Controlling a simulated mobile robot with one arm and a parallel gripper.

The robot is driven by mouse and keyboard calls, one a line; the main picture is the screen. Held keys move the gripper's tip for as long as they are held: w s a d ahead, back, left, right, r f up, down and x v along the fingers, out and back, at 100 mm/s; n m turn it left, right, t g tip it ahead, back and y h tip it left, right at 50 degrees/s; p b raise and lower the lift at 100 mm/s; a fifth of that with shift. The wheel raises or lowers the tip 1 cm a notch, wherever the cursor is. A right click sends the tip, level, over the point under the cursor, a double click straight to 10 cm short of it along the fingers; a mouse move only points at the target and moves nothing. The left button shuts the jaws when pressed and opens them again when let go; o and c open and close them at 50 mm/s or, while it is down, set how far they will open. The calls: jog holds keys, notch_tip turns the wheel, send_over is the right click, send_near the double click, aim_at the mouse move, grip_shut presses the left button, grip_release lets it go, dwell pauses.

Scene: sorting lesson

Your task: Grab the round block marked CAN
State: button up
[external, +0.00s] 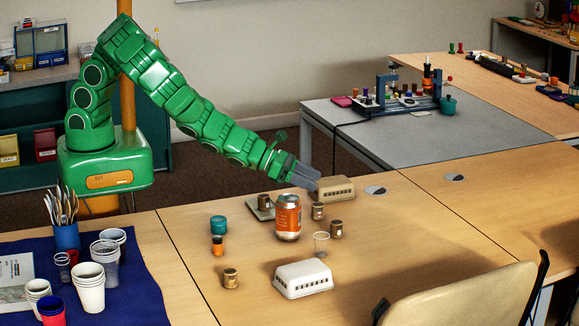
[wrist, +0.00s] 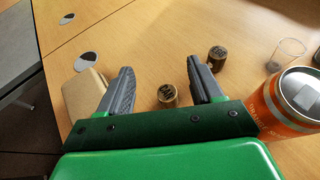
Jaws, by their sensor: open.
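My gripper (external: 304,178) hangs above the table, open and empty. In the wrist view its two fingers (wrist: 161,68) are spread. Several round wooden blocks with dark marks stand on the table. One block (wrist: 167,95) lies below the gap between the fingers; a second block (wrist: 217,58) is just beyond the right finger. Their marks are too small to read surely. In the external view these seem to be the block (external: 318,211) right of the orange can and the block (external: 336,229) nearer the front. Others are a block (external: 230,278) at front left and a block (external: 265,202) behind the can.
The orange can (external: 288,222) stands close by, also at right in the wrist view (wrist: 270,108). A beige box (external: 335,189) is behind the blocks, a clear cup (external: 321,245) and a white box (external: 303,280) in front. Table at right is mostly clear.

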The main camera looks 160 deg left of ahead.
aim_at(313, 204)
jog(key=shift+f, duration=2.3)
jog(key=shift+w+a+f, duration=0.1)
jog(key=shift+a+f, duration=0.05)
jog(key=shift+f, duration=0.55)
jog(key=shift+w+a+f, duration=0.1)
jog(key=shift+a+f, duration=0.05)
jog(key=shift+f, duration=0.5)
jog(key=shift+x, duration=1.05)
jog(key=c, duration=1)
